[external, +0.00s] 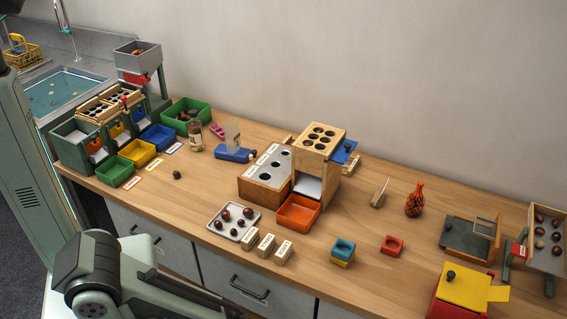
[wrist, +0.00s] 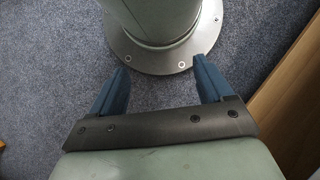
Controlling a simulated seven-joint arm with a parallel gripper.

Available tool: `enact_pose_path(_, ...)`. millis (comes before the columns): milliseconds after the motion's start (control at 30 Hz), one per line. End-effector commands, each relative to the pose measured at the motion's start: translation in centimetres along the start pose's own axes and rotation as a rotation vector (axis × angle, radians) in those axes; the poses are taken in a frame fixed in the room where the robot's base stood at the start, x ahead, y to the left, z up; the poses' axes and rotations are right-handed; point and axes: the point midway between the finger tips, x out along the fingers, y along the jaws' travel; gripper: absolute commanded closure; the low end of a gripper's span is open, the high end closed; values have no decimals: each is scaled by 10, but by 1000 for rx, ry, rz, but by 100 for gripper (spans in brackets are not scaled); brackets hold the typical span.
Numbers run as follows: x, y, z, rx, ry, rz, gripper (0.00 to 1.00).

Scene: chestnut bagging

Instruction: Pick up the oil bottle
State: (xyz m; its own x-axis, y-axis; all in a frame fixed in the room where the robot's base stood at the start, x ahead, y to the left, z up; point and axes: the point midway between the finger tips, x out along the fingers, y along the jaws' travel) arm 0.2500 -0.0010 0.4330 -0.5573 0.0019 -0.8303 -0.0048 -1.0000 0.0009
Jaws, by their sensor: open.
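A small clear bottle with a pale label and dark top (external: 195,135), which looks like the oil bottle, stands upright on the wooden table at the left, just in front of the green bin. My gripper (wrist: 161,75) shows in the wrist view with its two blue fingers wide apart and nothing between them. It hangs over the blue-grey floor by my round base, away from the bottle. In the external view my arm fills the lower left corner and the gripper itself is out of frame. The bottle is not in the wrist view.
A green bin (external: 187,116) is behind the bottle and a blue block (external: 233,154) to its right. Small green, yellow and blue trays (external: 138,152) lie left. A wooden dispenser (external: 318,165) stands mid-table. The table's edge (wrist: 300,90) shows at the right of the wrist view.

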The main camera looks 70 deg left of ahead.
Motion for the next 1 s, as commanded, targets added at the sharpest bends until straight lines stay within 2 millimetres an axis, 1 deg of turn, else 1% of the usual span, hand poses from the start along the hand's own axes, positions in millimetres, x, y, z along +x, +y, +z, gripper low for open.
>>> enact_pose_path(33, 0, 0, 0, 0, 0, 0, 26)
enact_pose_path(100, 0, 0, 0, 0, 0, 0, 31)
enact_pose_path(333, -1, 0, -1, 1, 2, 0, 31)
enact_pose_path(467, -9, 5, -16, 8, 28, -4, 31)
enact_pose_path(567, -24, 16, -42, 23, 75, -9, 31)
enact_pose_path(667, -48, 33, -74, 44, 138, -11, 31)
enact_pose_path(700, -58, 42, -86, 54, 164, -11, 31)
enact_pose_path(800, -85, 64, -116, 77, 228, -8, 31)
enact_pose_path(867, -102, 80, -132, 93, 266, -5, 31)
enact_pose_path(900, -114, 91, -142, 104, 292, -3, 31)
enact_pose_path(967, -132, 108, -157, 120, 329, 3, 31)
enact_pose_path(1000, -144, 121, -165, 130, 353, 8, 31)
